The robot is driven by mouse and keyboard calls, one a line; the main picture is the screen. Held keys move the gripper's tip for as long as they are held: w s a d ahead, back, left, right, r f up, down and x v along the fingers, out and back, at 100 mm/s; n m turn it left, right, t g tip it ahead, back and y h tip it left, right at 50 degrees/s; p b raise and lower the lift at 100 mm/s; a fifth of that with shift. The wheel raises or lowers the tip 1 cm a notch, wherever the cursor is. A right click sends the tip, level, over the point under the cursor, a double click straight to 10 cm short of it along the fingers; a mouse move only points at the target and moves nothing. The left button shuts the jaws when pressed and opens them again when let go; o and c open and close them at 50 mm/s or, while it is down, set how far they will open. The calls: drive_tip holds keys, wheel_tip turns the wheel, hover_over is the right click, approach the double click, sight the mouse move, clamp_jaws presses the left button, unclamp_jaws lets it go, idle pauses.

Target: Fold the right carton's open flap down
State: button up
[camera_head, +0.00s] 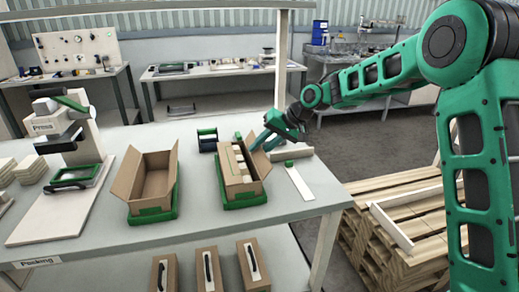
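The right carton (236,182) is a brown cardboard box seated in a green tray (245,202) on the packing table. Pale blocks (238,158) show in a row inside it. A brown flap (261,164) stands up along its right side. My gripper (262,143) comes in from the upper right and points down at the carton's far right corner, close to the flap. I cannot tell whether it touches the flap or how far its fingers are apart. The left carton (148,192) is open and looks empty, in its own green tray.
A dark blue holder (207,140) stands behind the right carton. A white strip (299,184) and a green-topped piece (289,163) lie at its right. Several closed boxes (208,270) sit in front, below the tabletop.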

clamp_jaws()
drive_tip(key=shift+a, duration=0.25)
drive_tip(key=shift+d, duration=0.15)
